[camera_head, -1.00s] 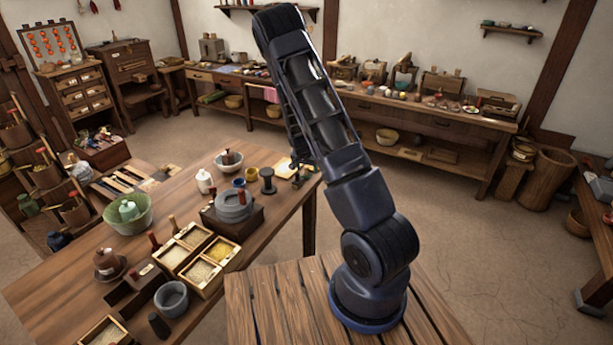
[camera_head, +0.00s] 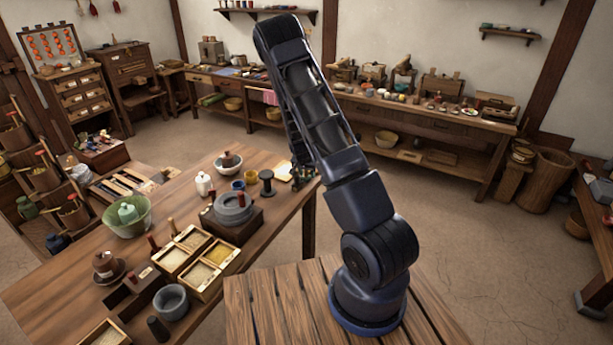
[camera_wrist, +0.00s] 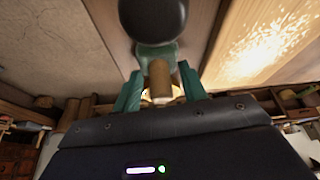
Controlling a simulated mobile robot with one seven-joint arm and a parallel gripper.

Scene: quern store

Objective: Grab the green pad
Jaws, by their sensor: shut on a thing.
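In the wrist view my gripper (camera_wrist: 161,92) has its two teal fingers shut on the tan handle (camera_wrist: 160,80) of the green pad (camera_wrist: 153,53). The pad has a green neck and a dark rounded end (camera_wrist: 152,18) that points away from my wrist. In the head view my arm's upper links hide most of my gripper, which hangs near the far right corner of the workbench (camera_head: 60,285). The pad cannot be made out clearly there.
The bench holds a green bowl (camera_head: 142,224), a grey quern (camera_head: 233,208), open wooden boxes (camera_head: 205,277), a dark spool (camera_head: 267,181) and a grey mortar (camera_head: 171,301). A long side table (camera_head: 440,122) stands along the back wall. The floor to the right is open.

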